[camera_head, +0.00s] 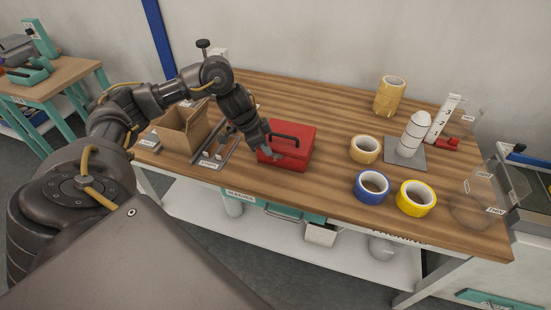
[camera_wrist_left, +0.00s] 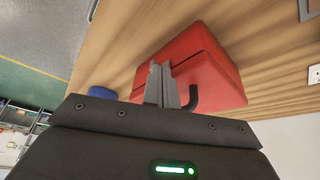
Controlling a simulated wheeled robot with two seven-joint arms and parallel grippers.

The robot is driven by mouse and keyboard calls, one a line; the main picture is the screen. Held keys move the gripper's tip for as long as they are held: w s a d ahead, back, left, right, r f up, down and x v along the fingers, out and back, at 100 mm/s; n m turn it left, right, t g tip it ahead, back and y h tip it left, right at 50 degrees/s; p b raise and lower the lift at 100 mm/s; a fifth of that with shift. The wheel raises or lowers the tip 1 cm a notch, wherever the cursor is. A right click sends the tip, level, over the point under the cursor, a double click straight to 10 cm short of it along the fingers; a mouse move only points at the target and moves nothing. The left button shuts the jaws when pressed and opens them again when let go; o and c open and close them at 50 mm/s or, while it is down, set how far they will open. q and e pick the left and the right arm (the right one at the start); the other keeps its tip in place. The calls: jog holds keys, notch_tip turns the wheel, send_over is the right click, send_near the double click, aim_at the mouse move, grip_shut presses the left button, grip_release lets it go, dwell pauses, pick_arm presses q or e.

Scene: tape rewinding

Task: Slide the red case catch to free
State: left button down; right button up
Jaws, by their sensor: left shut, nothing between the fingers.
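The red case (camera_head: 299,153) sits shut on the wooden bench, with a dark handle (camera_head: 292,138) on its top. My left gripper (camera_head: 268,153) is at the case's left front part, its fingers shut and empty. In the left wrist view the shut fingers (camera_wrist_left: 162,85) lie in front of the red case (camera_wrist_left: 205,60), close to its lid seam. The dark handle (camera_wrist_left: 193,97) shows just right of the fingers. I cannot make out the catch; the fingers may hide it. I cannot tell whether they touch the case. My right gripper is not in view.
A cardboard box (camera_head: 183,127) and a grey tray stand left of the case. To the right are a tan roll (camera_head: 366,142), a blue roll (camera_head: 358,190), a yellow roll (camera_head: 431,200), a tan stack (camera_head: 390,91) and a white bottle-like object (camera_head: 413,132). Bench behind the case is clear.

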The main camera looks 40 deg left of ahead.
pick_arm(q)
jog(key=shift+f+b, duration=0.3)
jog(key=shift+f, duration=0.5)
jog(key=shift+s+f, duration=0.15)
jog(key=shift+f, duration=0.2)
jog(key=shift+w+f+b, duration=0.2)
jog(key=shift+f+b, duration=0.2)
jog(key=shift+f, duration=0.2)
jog(key=shift+r, duration=0.1)
